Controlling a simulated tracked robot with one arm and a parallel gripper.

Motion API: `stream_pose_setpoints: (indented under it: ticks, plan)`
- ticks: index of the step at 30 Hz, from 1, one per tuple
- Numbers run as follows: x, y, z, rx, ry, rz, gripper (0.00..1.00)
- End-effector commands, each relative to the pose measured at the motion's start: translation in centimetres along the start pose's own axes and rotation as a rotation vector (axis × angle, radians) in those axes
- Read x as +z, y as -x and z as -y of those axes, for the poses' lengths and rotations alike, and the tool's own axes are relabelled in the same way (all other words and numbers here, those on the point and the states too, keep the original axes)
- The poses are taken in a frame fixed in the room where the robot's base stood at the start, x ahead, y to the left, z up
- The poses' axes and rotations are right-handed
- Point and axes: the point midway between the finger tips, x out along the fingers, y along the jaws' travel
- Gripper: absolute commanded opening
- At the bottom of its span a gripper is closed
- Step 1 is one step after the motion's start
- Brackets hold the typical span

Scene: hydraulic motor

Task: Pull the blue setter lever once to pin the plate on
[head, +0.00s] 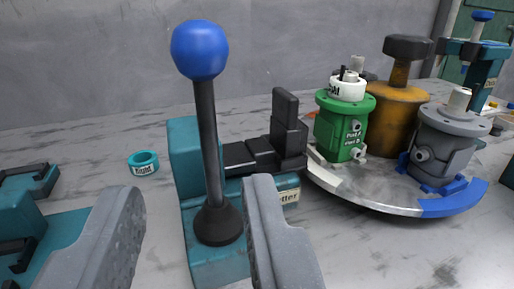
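The blue setter lever (208,120) has a blue ball knob on a dark rod and stands nearly upright from a black boot on the teal setter base (188,150). My gripper (185,205) is open and empty, its two grey fingers low in the head view. The lever's rod rises between the fingers in the picture; I cannot tell how far beyond them it is. The right finger hides part of the setter base. A green motor body (340,130) stands on the round turntable (360,195), with a white ring-shaped part (348,90) on top. A plate is not clearly identifiable.
The turntable also carries an orange cylinder (392,112) with a dark knob and a grey housing (443,148). A teal ring (143,162) lies on the marble bench, left of the setter. Teal fixtures (40,225) stand at the left edge. A teal press (485,62) stands at the back right.

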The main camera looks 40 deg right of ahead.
Motion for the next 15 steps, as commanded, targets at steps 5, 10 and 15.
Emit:
stream_pose_setpoints:
  ticks: [5,10,15]
  plan:
    - [-0.1,-2.0,-0.2,0.006,-0.001,-0.004,0.32]
    - [-0.1,-4.9,-0.2,0.006,-0.002,-0.005,0.32]
    - [-0.1,-7.5,-0.1,0.003,-0.002,-0.005,0.32]
